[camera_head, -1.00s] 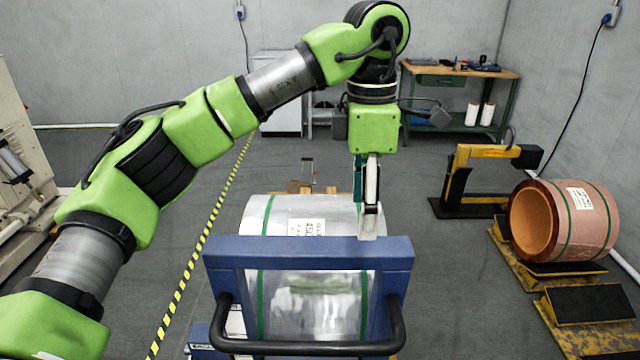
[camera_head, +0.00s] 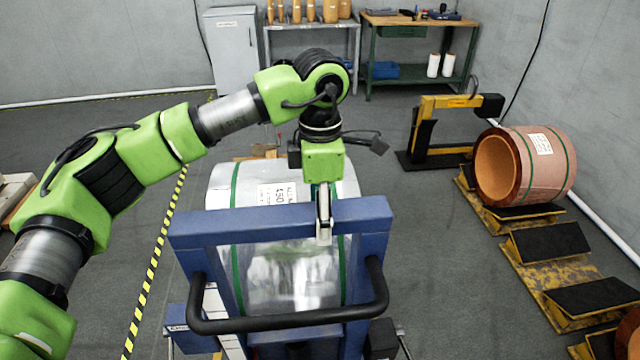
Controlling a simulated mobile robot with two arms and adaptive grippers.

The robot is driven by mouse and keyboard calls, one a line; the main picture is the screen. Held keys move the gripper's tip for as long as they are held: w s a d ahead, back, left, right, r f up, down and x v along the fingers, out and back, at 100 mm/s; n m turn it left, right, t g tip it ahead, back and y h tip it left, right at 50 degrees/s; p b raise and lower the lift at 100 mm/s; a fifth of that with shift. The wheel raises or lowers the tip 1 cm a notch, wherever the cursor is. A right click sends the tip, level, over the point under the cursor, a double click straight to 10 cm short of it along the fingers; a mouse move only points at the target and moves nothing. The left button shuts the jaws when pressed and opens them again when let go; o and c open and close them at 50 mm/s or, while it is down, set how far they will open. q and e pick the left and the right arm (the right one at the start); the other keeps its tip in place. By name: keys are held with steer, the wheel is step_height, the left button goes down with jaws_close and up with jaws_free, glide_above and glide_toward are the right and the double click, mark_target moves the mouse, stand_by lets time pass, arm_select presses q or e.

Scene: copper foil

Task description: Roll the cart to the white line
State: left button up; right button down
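The cart has a blue frame (camera_head: 190,234) with a black push handle (camera_head: 375,285) facing me. It carries a large silver foil roll (camera_head: 290,270) with green straps and a white label. My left gripper (camera_head: 323,238) hangs down at the right part of the blue top bar, with a pale finger in front of the bar. Its fingers are seen edge-on, so I cannot tell whether they grip the bar. My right gripper is not in view.
Yellow-black tape (camera_head: 151,270) runs along the floor left of the cart. At right, a copper roll (camera_head: 520,165) rests on yellow-black supports (camera_head: 550,245), with a yellow-black stand (camera_head: 413,135) behind. A grey cabinet (camera_head: 233,50) and a workbench (camera_head: 420,20) line the far wall. Grey floor is open between.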

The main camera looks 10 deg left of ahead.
arm_select(q)
steer(key=shift+s+f, duration=0.1)
steer(key=shift+f, duration=1.3)
steer(key=shift+c, duration=0.3)
jaws_close()
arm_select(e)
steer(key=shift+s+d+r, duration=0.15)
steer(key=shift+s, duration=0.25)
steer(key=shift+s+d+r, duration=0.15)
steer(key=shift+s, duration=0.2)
arm_select(q)
steer(key=shift+s+f, duration=0.1)
